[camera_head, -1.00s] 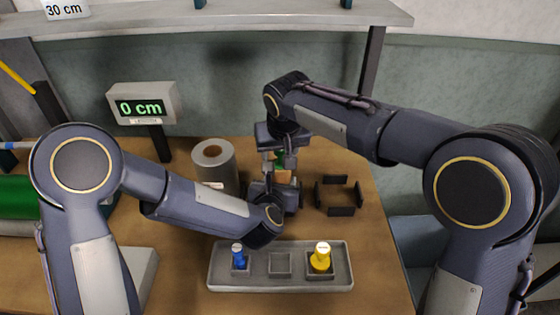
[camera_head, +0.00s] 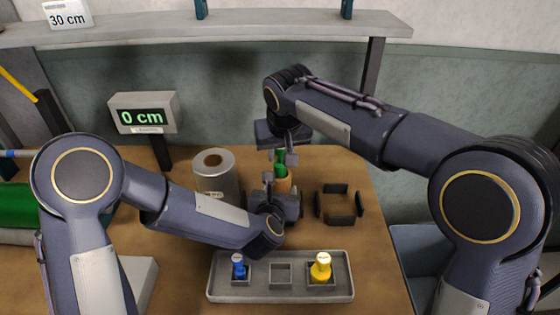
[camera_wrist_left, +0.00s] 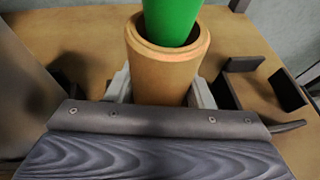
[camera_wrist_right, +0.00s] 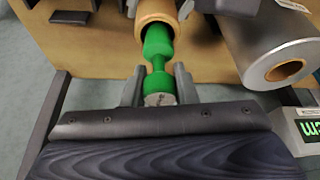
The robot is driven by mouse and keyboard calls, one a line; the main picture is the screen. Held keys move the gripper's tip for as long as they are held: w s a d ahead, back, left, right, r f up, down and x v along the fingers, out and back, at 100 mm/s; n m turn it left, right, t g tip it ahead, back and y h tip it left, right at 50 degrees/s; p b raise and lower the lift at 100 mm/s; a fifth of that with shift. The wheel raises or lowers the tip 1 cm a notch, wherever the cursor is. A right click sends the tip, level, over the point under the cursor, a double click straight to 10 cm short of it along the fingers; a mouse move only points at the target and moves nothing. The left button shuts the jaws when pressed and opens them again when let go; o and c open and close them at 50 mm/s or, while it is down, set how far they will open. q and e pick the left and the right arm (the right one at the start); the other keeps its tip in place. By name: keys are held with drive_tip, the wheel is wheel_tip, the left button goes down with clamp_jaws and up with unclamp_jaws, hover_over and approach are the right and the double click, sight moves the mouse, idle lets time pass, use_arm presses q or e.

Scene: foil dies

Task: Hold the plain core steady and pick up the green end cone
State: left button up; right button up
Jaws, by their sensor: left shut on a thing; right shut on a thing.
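The plain core (camera_head: 285,185) is a tan tube standing upright beyond the tray. My left gripper (camera_wrist_left: 162,92) is shut on it, one finger on each side below its rim. The green end cone (camera_wrist_right: 157,48) has its lower part inside the core's open top mouth; it also shows in the left wrist view (camera_wrist_left: 172,18). My right gripper (camera_wrist_right: 158,90) is shut on the cone's upper end, above the core. How deep the cone's tip reaches inside the core is hidden.
A grey tray (camera_head: 216,292) in front has a blue piece (camera_head: 239,268), a yellow piece (camera_head: 320,269) and an empty middle socket. A silver foil roll (camera_head: 214,184) stands left of the core. Dark brackets (camera_head: 341,219) form an open square to the right. A display (camera_head: 142,115) reads 0 cm.

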wheel_tip(320, 180, up, 7)
drive_tip(key=shift+r, duration=0.1)
use_arm(q)
drive_tip(key=o, duration=1)
drive_tip(key=shift+o, duration=0.2)
